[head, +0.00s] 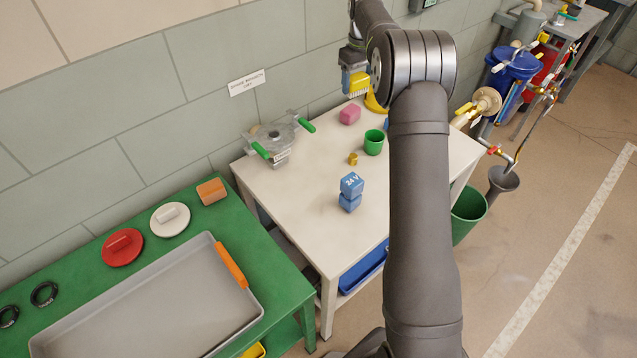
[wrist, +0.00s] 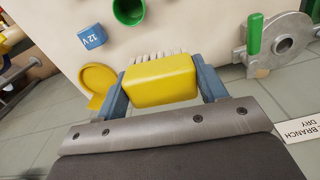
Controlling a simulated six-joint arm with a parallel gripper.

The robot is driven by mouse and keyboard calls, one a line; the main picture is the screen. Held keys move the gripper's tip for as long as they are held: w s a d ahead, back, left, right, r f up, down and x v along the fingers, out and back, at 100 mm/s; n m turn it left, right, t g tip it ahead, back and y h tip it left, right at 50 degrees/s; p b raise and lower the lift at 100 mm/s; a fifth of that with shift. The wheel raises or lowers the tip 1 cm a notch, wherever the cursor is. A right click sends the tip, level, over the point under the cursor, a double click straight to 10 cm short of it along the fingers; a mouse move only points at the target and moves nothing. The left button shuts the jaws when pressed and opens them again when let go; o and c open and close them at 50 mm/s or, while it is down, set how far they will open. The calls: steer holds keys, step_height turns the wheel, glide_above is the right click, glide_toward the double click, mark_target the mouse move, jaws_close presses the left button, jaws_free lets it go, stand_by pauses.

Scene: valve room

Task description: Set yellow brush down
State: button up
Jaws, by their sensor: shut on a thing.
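The yellow brush (wrist: 160,82) is between the two blue fingers of my gripper (wrist: 164,80) in the wrist view, its pale bristles facing away from the palm. My gripper (head: 355,80) is shut on the brush and holds it above the far edge of the white table (head: 310,208) in the head view. The yellow brush (head: 359,88) also shows there, with bristles pointing down. A round yellow dish (head: 374,104) lies on the table just below and to the right of it; it also shows in the wrist view (wrist: 100,80), left of the brush.
A grey metal valve part with green handles (head: 274,138) sits at the table's back left. The table's front left is clear.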

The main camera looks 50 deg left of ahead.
steer(key=s+d+n, duration=0.1)
steer(key=s+d, duration=0.2)
steer(key=s, duration=0.7)
steer(key=s+d, duration=0.3)
steer(key=s, duration=0.6)
step_height(320, 180, down, 18)
steer(key=shift+s+r, duration=0.1)
steer(key=shift+s, duration=0.05)
steer(key=shift+f, duration=2.05)
steer(key=shift+f, duration=0.2)
steer(key=o, duration=1)
steer(key=shift+r, duration=0.1)
